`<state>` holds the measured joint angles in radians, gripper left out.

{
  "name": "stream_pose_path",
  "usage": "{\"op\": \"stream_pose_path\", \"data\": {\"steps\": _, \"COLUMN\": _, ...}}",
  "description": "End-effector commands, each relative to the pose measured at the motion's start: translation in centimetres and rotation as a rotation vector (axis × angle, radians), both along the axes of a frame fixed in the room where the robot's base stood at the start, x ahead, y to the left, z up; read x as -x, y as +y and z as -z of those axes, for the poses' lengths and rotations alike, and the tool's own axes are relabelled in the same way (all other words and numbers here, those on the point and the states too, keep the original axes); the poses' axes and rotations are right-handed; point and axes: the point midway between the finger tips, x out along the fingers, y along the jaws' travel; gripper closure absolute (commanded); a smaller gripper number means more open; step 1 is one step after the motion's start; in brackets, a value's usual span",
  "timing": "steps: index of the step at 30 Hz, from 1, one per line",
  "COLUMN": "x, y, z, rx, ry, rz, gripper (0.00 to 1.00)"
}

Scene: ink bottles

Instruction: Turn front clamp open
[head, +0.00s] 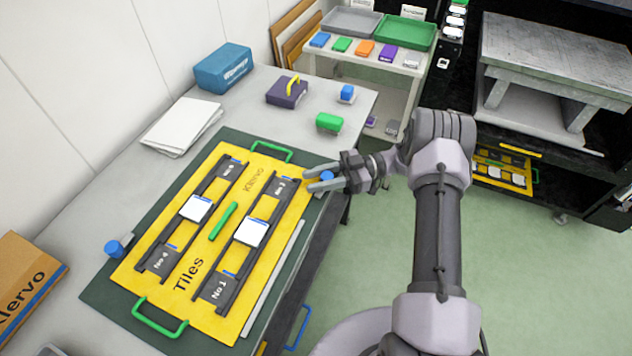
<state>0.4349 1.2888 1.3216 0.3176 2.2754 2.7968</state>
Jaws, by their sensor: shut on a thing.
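A yellow board (196,290) marked Tiles and Klervo lies on a dark green mat (99,289) on the table. A blue-topped clamp (327,176) is at the board's right edge, nearest my arm. My gripper (309,179) reaches in from the right with one finger on each side of this blue knob and is shut on it. The fingers hide the clamp's lower part, so I cannot tell how far it is turned. A second blue-topped clamp (114,247) stands at the board's left edge.
A blue box (223,68) and papers (182,126) lie along the wall.

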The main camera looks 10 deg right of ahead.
Motion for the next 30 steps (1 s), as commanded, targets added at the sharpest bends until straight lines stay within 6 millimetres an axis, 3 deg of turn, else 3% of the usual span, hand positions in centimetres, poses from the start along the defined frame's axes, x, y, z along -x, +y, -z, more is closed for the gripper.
{"op": "stream_pose_path", "data": {"steps": 10, "x": 0.28, "y": 0.05, "z": 0.04, "rx": -0.001, "ry": -0.002, "rz": -0.107, "gripper": 1.00}}
{"op": "stream_pose_path", "data": {"steps": 25, "x": 0.33, "y": 0.05, "z": -0.10, "rx": -0.003, "ry": -0.001, "rz": -0.121, "gripper": 1.00}}
{"op": "stream_pose_path", "data": {"steps": 26, "x": 0.33, "y": 0.05, "z": -0.10, "rx": -0.003, "ry": -0.001, "rz": -0.121, "gripper": 0.66}}
{"op": "stream_pose_path", "data": {"steps": 28, "x": 0.34, "y": 0.05, "z": -0.09, "rx": -0.002, "ry": -0.001, "rz": -0.121, "gripper": 0.52}}
{"op": "stream_pose_path", "data": {"steps": 30, "x": 0.34, "y": 0.04, "z": -0.08, "rx": -0.002, "ry": -0.001, "rz": -0.121, "gripper": 0.48}}
